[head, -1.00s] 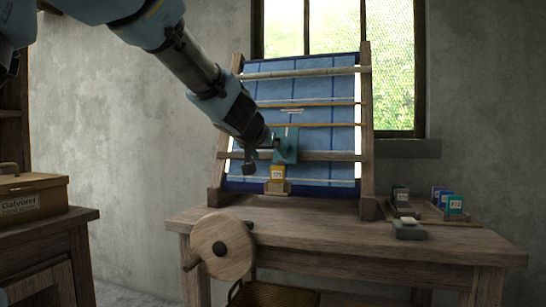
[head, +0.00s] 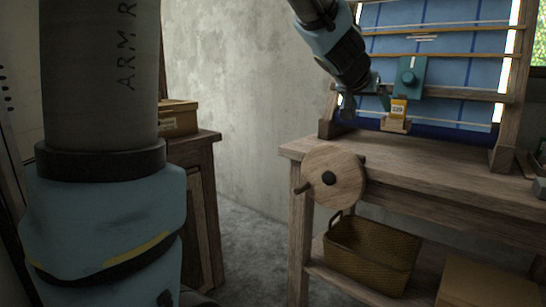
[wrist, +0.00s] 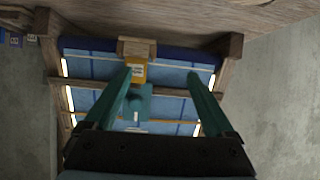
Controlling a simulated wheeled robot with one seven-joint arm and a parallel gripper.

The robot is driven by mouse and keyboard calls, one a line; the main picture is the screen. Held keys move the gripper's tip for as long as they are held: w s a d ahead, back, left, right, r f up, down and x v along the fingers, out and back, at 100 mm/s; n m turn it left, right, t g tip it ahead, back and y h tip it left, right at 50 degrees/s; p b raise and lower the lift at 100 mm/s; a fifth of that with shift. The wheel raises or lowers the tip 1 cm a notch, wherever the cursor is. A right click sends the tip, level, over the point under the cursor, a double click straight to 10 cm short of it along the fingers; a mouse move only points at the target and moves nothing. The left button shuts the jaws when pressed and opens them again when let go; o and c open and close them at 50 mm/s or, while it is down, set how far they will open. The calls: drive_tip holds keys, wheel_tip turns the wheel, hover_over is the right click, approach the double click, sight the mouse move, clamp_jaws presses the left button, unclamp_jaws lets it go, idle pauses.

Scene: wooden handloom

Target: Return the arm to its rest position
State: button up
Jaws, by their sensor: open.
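My gripper (head: 366,98) is at the end of my arm, just left of the loom's teal block in the head view. In the wrist view my gripper (wrist: 160,78) has its two teal fingers spread wide with nothing held between them. The upright loom frame (head: 524,85) carries blue cloth (head: 455,60) with several wooden bars. The teal block (head: 408,77) sits on the loom, with a yellow labelled piece (head: 399,107) on a wooden block (head: 396,125) below it. The yellow piece (wrist: 138,72) shows beyond the fingers in the wrist view, apart from them.
The workbench (head: 440,158) has a round wooden wheel (head: 345,170) on its front left. A wicker basket (head: 370,258) and a box (head: 485,285) are below. A cabinet (head: 205,215) with a box (head: 178,120) stands left. The floor between is clear.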

drive_tip(key=s+a+f+n+g+y, duration=0.3)
drive_tip(key=a+f+y, duration=0.1)
drive_tip(key=a+f, duration=1.4)
drive_tip(key=s+a+f+n+g+y, duration=0.2)
drive_tip(key=s+a+f, duration=0.25)
drive_tip(key=a, duration=0.35)
drive_tip(key=s+a+f+n+g+y, duration=0.2)
drive_tip(key=s+a+f+g, duration=0.15)
drive_tip(key=s+a, duration=0.3)
wheel_tip(320, 180, up, 23)
drive_tip(key=a+p, duration=0.1)
drive_tip(key=p, duration=2.2)
drive_tip(key=shift+w+t, duration=0.2)
drive_tip(key=shift+t, duration=0.25)
